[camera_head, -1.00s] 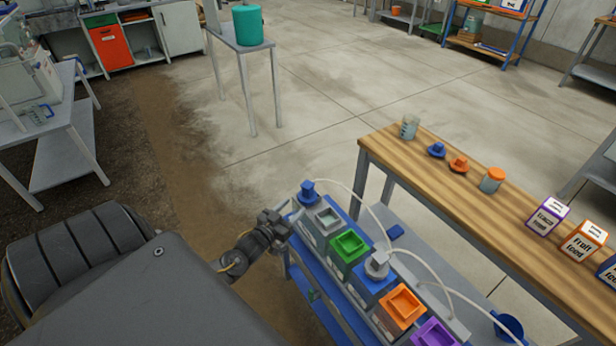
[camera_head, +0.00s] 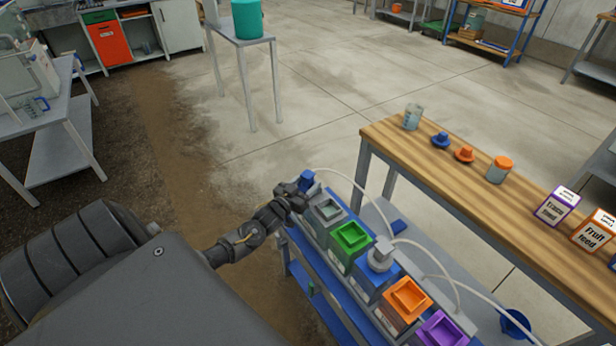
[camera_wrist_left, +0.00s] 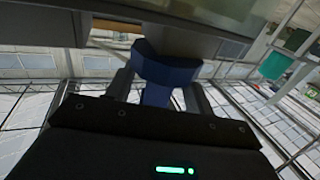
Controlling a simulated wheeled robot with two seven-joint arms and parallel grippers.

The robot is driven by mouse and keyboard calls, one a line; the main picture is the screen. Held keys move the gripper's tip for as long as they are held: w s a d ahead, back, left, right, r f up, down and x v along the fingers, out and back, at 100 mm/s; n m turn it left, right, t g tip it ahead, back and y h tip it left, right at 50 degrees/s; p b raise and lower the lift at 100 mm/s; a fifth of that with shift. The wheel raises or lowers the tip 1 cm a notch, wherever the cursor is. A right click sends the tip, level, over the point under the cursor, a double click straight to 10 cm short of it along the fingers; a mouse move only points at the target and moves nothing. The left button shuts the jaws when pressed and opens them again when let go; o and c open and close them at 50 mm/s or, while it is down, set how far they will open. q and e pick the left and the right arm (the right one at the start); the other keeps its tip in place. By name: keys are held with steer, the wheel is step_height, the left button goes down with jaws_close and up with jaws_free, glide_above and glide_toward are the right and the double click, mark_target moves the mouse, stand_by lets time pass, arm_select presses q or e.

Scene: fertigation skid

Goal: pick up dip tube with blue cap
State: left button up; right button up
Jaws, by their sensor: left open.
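The blue cap of the dip tube (camera_head: 306,180) stands at the far left end of the row of tanks on the blue skid. A pale hose runs from near it to the right. My left gripper (camera_head: 298,190) is right at the cap. In the left wrist view the blue cap (camera_wrist_left: 165,72) lies between the two open fingers (camera_wrist_left: 160,95). Whether the fingers touch it I cannot tell. The tube below the cap is hidden. My right gripper is not in view.
Tanks with grey (camera_head: 328,210), green (camera_head: 351,237), orange (camera_head: 408,298) and purple (camera_head: 441,329) tops stand close along the skid. A grey-white cap (camera_head: 381,252) rises among them. A wooden bench (camera_head: 450,180) with jars and boxes stands at the right.

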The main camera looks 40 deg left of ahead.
arm_select(q)
steer(key=w, duration=0.1)
steer(key=w+b, duration=0.1)
steer(key=shift+w+a+f, duration=0.1)
steer(key=shift+w+f, duration=0.1)
steer(key=shift+w, duration=0.15)
steer(key=shift+r, duration=0.1)
steer(key=c, duration=1.1)
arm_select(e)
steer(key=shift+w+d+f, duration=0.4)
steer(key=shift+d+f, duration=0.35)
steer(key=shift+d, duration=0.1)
